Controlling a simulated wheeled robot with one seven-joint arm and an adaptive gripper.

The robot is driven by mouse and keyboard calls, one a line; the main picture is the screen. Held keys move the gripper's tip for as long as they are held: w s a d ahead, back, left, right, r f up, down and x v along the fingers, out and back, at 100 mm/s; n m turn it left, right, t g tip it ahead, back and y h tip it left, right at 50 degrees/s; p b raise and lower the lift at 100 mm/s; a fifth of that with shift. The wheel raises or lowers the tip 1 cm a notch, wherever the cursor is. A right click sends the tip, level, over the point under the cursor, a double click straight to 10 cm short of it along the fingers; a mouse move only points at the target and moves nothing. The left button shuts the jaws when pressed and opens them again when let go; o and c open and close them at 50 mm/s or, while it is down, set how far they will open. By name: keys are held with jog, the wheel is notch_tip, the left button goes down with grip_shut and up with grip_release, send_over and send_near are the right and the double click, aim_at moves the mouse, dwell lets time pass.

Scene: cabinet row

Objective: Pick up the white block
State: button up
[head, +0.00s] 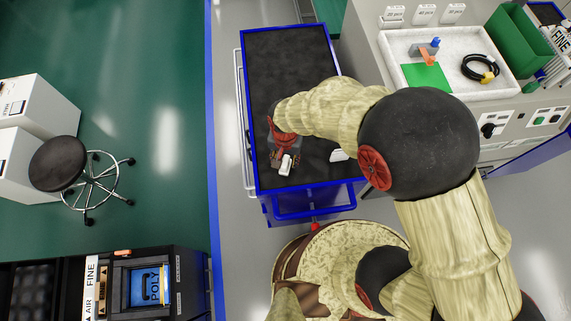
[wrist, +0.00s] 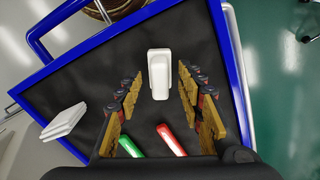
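The white block (wrist: 160,72) lies on the dark top of a blue-edged cart. In the wrist view it sits ahead of my gripper (wrist: 161,88), roughly centred between the spread fingertips, with a visible gap on both sides. My gripper is open and holds nothing. The head view shows the white block (head: 286,165) at the front end of my gripper (head: 284,158), near the cart's near end. My arm crosses over the cart there and hides part of its top. I cannot tell the exact height of the fingers above the cart top.
The cart (head: 290,60) has a raised blue rim. White flat pieces (wrist: 63,121) lie left of the gripper in the wrist view. A green strip (wrist: 130,146) and a red strip (wrist: 171,140) show near the gripper's base. A workbench tray (head: 455,85) stands at right.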

jog(key=shift+f, duration=0.55)
jog(key=shift+c, duration=0.4)
grip_shut()
